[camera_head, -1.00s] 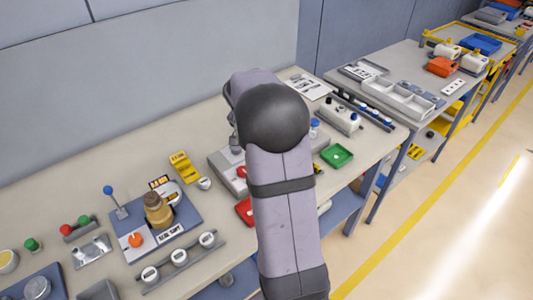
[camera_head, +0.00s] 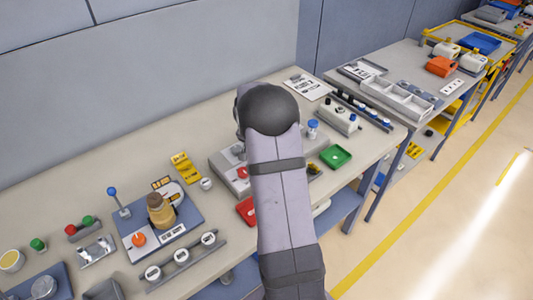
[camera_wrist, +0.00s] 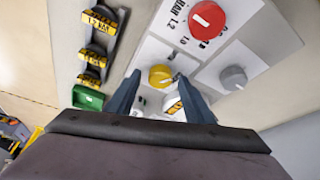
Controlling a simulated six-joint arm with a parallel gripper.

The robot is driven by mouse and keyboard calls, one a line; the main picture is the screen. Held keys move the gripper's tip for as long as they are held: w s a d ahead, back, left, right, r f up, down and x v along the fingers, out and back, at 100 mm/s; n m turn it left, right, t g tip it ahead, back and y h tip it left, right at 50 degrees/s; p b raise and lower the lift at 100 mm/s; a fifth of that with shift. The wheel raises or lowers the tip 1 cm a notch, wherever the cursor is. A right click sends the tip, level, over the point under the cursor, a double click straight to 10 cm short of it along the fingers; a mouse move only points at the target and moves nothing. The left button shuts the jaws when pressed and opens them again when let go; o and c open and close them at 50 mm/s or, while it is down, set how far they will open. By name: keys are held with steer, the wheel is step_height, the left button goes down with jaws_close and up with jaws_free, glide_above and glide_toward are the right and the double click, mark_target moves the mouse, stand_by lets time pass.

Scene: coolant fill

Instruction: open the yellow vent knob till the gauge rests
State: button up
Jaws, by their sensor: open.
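The yellow vent knob (camera_wrist: 160,76) shows in the wrist view on a pale panel (camera_wrist: 150,50). My gripper (camera_wrist: 158,80) is open, with one dark finger on each side below the knob; I cannot tell whether either touches it. A white round part (camera_wrist: 173,103), perhaps the gauge, lies partly between the fingers; no needle or reading is legible. A red knob (camera_wrist: 207,20) and a grey knob (camera_wrist: 233,78) sit on the same unit. In the head view my arm hides the gripper and the yellow knob; part of the grey unit (camera_head: 226,177) shows.
A rack (camera_wrist: 97,48) with several yellow-labelled pieces stands left of the panel in the wrist view. A green tray (camera_head: 336,156) lies right of my arm. A blue board (camera_head: 190,215) with a brass-coloured part (camera_head: 160,212) is at left.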

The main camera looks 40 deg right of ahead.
steer(key=c, duration=1)
steer(key=shift+c, duration=0.2)
steer(key=shift+n, duration=0.3)
steer(key=shift+s+r+n+t+y+p, duration=0.15)
steer(key=shift+n+t+y+p, duration=0.2)
steer(key=shift+n, duration=0.45)
steer(key=shift+r+n+t+p, duration=0.1)
steer(key=shift+n+t+p, duration=0.15)
steer(key=shift+n+p, duration=0.7)
steer(key=n+p, duration=0.1)
steer(key=p, duration=0.1)
steer(key=shift+d+n+y+p, duration=0.1)
steer(key=shift+n+y+p, duration=0.25)
steer(key=shift+f+n+t+p, duration=0.2)
steer(key=shift+n+t+p, duration=0.1)
steer(key=shift+p, duration=0.1)
